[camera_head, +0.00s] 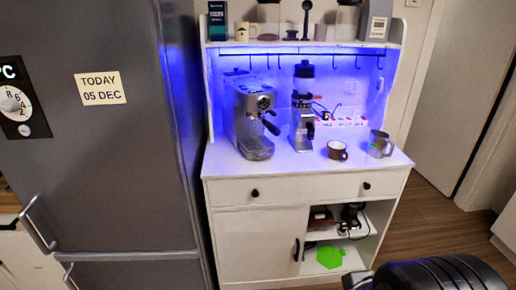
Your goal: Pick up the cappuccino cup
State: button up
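A small brown cup (337,150) with a white inside stands upright on the white cabinet top, near its front edge and right of the middle. It looks like the cappuccino cup, but I cannot be sure. A cream mug (242,31) stands on the upper shelf at the left. A dark ribbed part of my own arm (440,275) shows at the bottom right, well apart from the cups. My gripper's fingers are not in view.
A metal pitcher (380,144) stands just right of the brown cup. A grinder (303,108) and an espresso machine (252,115) stand to its left. A grey fridge (105,190) rises left of the cabinet. Wooden floor (440,230) is clear at the right.

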aim_at(338, 153)
jog(key=i+l+z, duration=0.3)
jog(key=i, duration=0.55)
jog(key=i+z, duration=0.25)
jog(key=i, duration=0.55)
